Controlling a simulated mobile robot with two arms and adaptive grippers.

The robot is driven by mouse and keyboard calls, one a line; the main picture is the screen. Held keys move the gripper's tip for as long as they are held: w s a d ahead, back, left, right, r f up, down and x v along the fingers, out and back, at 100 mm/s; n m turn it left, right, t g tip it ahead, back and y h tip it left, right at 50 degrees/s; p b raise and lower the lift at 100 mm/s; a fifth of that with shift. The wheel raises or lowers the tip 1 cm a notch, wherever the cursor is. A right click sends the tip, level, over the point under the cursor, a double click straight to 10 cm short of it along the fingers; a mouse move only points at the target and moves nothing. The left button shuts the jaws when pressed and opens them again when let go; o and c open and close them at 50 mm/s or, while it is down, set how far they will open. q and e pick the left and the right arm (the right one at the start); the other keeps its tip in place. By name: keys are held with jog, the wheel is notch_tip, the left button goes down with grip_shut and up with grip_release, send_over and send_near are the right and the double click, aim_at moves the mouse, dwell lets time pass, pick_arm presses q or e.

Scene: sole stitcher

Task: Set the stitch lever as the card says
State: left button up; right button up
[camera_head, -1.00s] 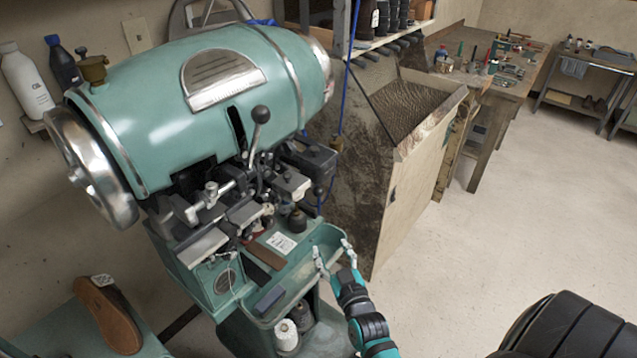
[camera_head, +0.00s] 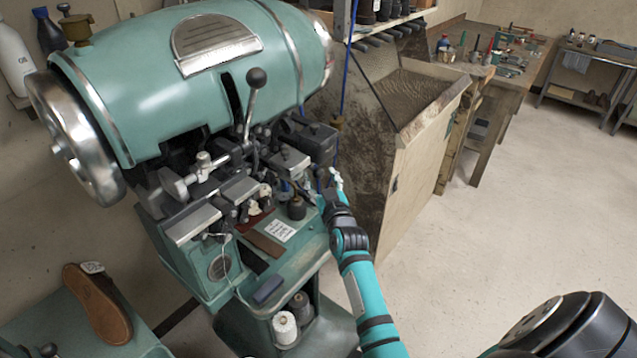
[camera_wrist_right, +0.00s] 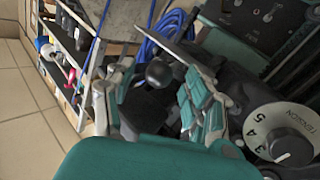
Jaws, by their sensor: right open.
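The green stitching machine (camera_head: 215,80) carries a lever (camera_head: 250,103) with a black ball knob (camera_head: 256,78), which stands up, leaning slightly right. A white card (camera_head: 279,230) lies on the tray below; its writing is too small to read. My right gripper (camera_head: 328,186) is open at the machine's right side, below and right of that lever. In the right wrist view, a black ball knob (camera_wrist_right: 158,72) shows between the open fingers (camera_wrist_right: 155,92); I cannot tell whether it is the same knob or whether it is touched. My left gripper is not in view.
A tension dial (camera_wrist_right: 290,143) is close to the right finger in the wrist view. Blue cable (camera_wrist_right: 165,40) hangs behind. A dusty bin (camera_head: 425,130) stands right of the machine. Thread spools (camera_head: 285,327) sit under the tray. A shoe sole (camera_head: 97,303) lies at lower left. Floor on the right is clear.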

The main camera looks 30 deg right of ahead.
jog(key=shift+b+x, duration=0.4)
jog(key=shift+x, duration=0.85)
jog(key=shift+s, duration=0.1)
grip_shut()
